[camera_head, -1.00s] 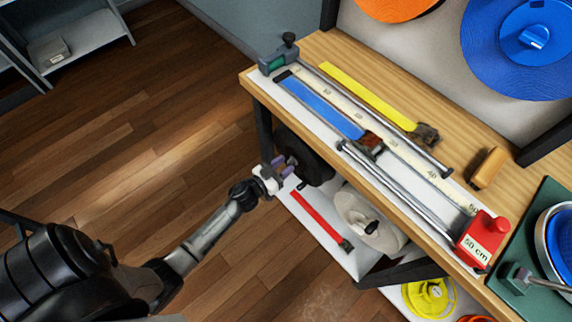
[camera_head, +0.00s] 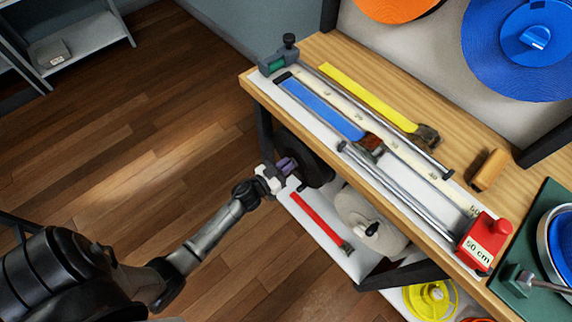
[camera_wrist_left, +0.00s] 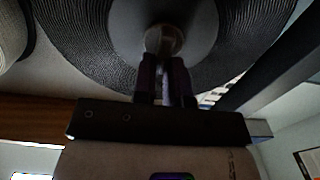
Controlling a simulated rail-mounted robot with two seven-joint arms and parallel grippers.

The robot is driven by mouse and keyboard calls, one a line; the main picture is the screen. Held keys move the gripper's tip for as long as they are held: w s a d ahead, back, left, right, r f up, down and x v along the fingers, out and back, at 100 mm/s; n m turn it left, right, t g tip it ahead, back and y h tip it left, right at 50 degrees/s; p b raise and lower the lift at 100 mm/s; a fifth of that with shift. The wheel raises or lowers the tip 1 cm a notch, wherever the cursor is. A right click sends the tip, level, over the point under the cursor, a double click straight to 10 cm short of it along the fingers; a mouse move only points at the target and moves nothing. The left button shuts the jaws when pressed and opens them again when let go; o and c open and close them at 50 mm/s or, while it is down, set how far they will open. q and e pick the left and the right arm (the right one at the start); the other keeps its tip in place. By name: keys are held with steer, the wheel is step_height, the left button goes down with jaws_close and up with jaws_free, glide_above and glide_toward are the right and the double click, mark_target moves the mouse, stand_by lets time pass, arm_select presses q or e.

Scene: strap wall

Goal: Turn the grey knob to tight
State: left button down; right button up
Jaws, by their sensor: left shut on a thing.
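A black strap roll (camera_head: 317,164) hangs under the front edge of the wooden bench. The left wrist view shows it close up, with ridged black windings (camera_wrist_left: 97,45) around a smooth grey hub. A small knob (camera_wrist_left: 165,38) stands at the hub's middle; it looks pale grey-brown in the dim light. My left gripper (camera_head: 288,166) is at the hub, its purple fingers shut on the knob. In the left wrist view the fingers (camera_wrist_left: 164,70) reach up to the knob's lower part and hide some of it. No tight marking is readable. My right gripper is not in view.
A white roll with a black knob (camera_head: 371,229) and a red strap (camera_head: 320,222) are close to the right, below the bench. On the bench (camera_head: 455,150) are a ruler rig, a blue strap (camera_head: 322,107) and a red 50 cm block (camera_head: 484,243). The floor at left is clear.

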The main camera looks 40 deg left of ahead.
arm_select(q)
steer(key=shift+m, duration=0.3)
steer(key=m, duration=0.1)
steer(key=m+p, duration=0.1)
steer(key=m, duration=0.1)
steer(key=shift+d, duration=0.3)
steer(key=m, duration=0.2)
steer(key=shift+d+f+m, duration=0.1)
steer(key=shift+d+m, duration=0.05)
steer(key=shift+m, duration=0.15)
steer(key=m, duration=0.2)
steer(key=shift+d+f+m, duration=0.15)
steer(key=shift+d+m, duration=0.05)
steer(key=shift+m, duration=0.2)
steer(key=m, duration=0.4)
steer(key=shift+s+d+f+m, duration=0.1)
steer(key=shift+d+f+m, duration=0.1)
steer(key=shift+f+m, duration=0.15)
steer(key=shift+f+m+b, duration=0.15)
steer(key=shift+m+b, duration=0.3)
steer(key=shift+m, duration=0.65)
steer(key=shift+f+m+b, duration=0.15)
steer(key=shift+m+b, duration=0.25)
steer(key=shift+m, duration=0.65)
steer(key=c, duration=1.2)
jaws_free()
